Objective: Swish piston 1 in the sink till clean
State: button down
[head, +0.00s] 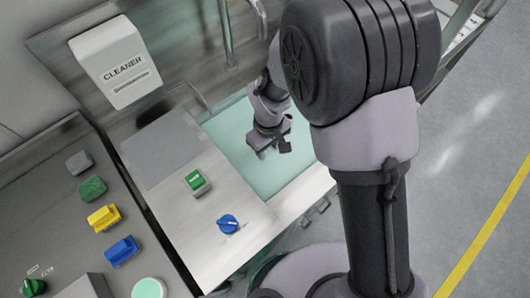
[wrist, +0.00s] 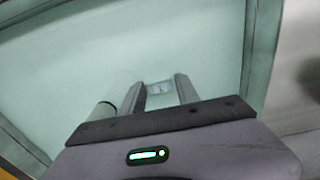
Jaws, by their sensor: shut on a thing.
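My gripper (head: 268,146) is down over the sink (head: 228,130), which holds pale green liquid. The wrist view shows the two fingers (wrist: 160,92) a little apart, with the pale green liquid filling most of the view. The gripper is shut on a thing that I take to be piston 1. A pale cylinder (wrist: 104,110) with a dark ring shows just left of the fingers and looks like part of it. Most of it is hidden behind the gripper body. I cannot tell how deep it is in the liquid, or whether it is clean.
A white cleaner dispenser (head: 118,66) is on the back wall. Grey, green, yellow and blue blocks (head: 104,218) sit farther left. The sink walls surround the gripper.

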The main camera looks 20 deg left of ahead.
jog(key=shift+w+a, duration=0.1)
jog(key=shift+w+a, duration=0.15)
jog(key=shift+a, duration=0.2)
jog(key=shift+r, duration=0.15)
notch_tip(320, 180, up, 12)
jog(key=p, duration=1)
jog(key=shift+r, duration=0.25)
dwell(0.4)
notch_tip(320, 180, up, 4)
jog(key=p, duration=0.3)
dwell(0.4)
